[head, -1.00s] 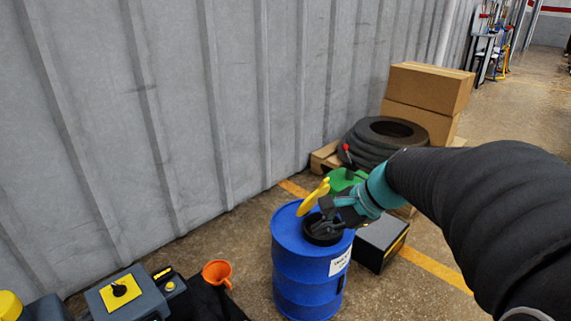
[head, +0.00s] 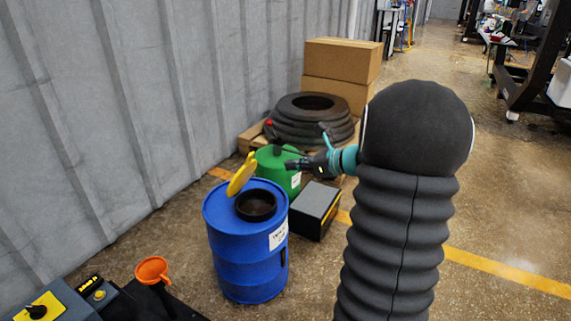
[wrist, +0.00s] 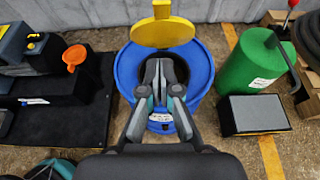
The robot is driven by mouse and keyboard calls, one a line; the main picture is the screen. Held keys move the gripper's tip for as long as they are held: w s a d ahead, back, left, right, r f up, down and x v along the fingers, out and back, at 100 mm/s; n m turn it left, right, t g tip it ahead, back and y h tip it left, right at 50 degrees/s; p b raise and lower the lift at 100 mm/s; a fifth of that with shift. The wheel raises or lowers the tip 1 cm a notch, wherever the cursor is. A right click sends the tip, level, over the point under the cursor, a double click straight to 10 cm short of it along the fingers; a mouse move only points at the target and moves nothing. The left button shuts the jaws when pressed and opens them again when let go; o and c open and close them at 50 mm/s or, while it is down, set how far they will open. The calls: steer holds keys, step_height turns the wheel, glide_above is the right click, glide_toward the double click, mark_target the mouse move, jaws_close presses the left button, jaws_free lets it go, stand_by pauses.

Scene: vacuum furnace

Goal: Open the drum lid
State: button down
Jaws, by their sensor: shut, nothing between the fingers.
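The blue drum (head: 247,262) stands upright on the floor, and it also shows in the wrist view (wrist: 203,68). Its yellow lid (head: 241,175) stands tilted up at the rim's far side, away from the dark round opening (head: 256,206), which is uncovered. In the wrist view the lid (wrist: 162,33) shows above my gripper. My gripper (head: 288,165) is shut and empty, up and to the right of the drum and apart from the lid. In the wrist view my gripper (wrist: 158,66) hides part of the drum top.
A green container (head: 275,168) and a dark box (head: 312,212) stand right of the drum. Tires (head: 310,108) and cartons (head: 345,62) are behind. An orange funnel (head: 153,269) is at the left. Floor is free at the right.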

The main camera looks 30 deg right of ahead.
mark_target(250, 159)
steer(key=shift+w+a+f, duration=0.2)
steer(key=shift+w+a, duration=0.85)
steer(key=shift+w, duration=0.5)
steer(key=shift+w+a+f, duration=0.25)
steer(key=shift+w+a, duration=0.8)
steer(key=shift+w, duration=0.45)
steer(key=shift+w+a+f, duration=0.2)
steer(key=shift+w+a, duration=0.85)
steer(key=shift+w, duration=0.5)
